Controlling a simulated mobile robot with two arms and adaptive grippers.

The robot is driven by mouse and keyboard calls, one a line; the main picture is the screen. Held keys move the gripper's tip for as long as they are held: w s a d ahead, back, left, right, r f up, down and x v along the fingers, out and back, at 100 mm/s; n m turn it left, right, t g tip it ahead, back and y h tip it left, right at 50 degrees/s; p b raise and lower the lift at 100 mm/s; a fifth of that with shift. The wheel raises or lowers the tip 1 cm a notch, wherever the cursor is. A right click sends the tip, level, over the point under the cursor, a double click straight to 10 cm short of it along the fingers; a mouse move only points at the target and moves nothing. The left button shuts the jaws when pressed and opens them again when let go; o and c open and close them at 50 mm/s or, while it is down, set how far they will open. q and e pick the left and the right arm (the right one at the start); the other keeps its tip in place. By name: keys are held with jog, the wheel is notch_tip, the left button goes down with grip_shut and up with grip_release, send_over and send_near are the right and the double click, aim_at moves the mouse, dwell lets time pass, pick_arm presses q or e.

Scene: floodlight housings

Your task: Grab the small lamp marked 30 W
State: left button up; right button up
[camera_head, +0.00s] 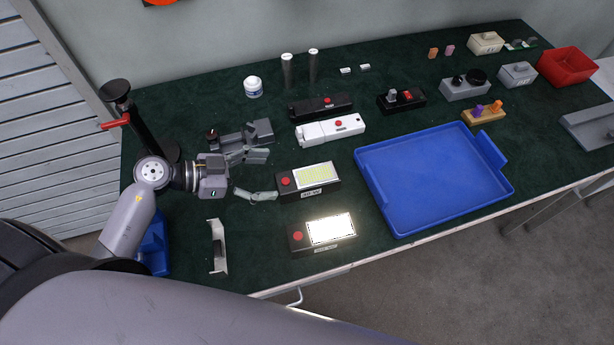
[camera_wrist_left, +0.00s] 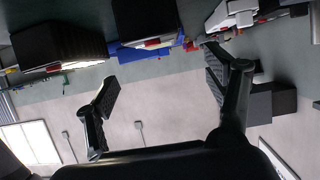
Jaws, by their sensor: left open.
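A small dark lamp (camera_head: 288,195) with a red button and a pale yellow-green panel lies on the green table; its front label seems to read 30 W, though it is small. A second dark lamp (camera_head: 299,245) with a red button and a bright lit panel lies in front of it; its label is unreadable. My left gripper (camera_head: 270,176) is open just left of the first lamp, the lower fingertip close to its left side; contact is unclear. In the left wrist view the open gripper (camera_wrist_left: 160,88) has nothing between its fingers. My right gripper is not in view.
A blue tray (camera_head: 378,205) lies right of the lamps. White (camera_head: 350,126) and black (camera_head: 335,104) long housings lie behind them. A grey device (camera_head: 257,130) is close behind my left gripper. A bent metal bracket (camera_head: 217,247) lies front left. A red bin (camera_head: 566,66) stands far right.

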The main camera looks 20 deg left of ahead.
aim_at(305, 178)
pick_arm(q)
jog(key=x, duration=0.5)
jog(key=shift+w+a+p, duration=0.15)
jog(key=shift+p, duration=0.15)
jog(key=shift+w+d+f, duration=0.15)
jog(key=shift+w+d, duration=0.05)
jog(key=shift+d, duration=0.2)
jog(key=shift+d+f, duration=0.15)
jog(key=shift+d, duration=0.2)
jog(key=p+x, duration=0.1)
jog(key=x, duration=0.2)
jog(key=shift+d+f, duration=0.15)
jog(key=shift+d, duration=0.2)
jog(key=shift+w+d+f, duration=0.2)
jog(key=shift+d+f, duration=0.05)
jog(key=shift+d, duration=0.05)
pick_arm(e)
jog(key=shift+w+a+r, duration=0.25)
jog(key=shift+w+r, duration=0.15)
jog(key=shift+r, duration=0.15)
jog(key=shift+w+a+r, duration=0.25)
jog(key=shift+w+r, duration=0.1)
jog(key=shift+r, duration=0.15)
pick_arm(q)
jog(key=c, duration=0.7)
jog(key=shift+s, duration=0.1)
jog(key=c, duration=0.9)
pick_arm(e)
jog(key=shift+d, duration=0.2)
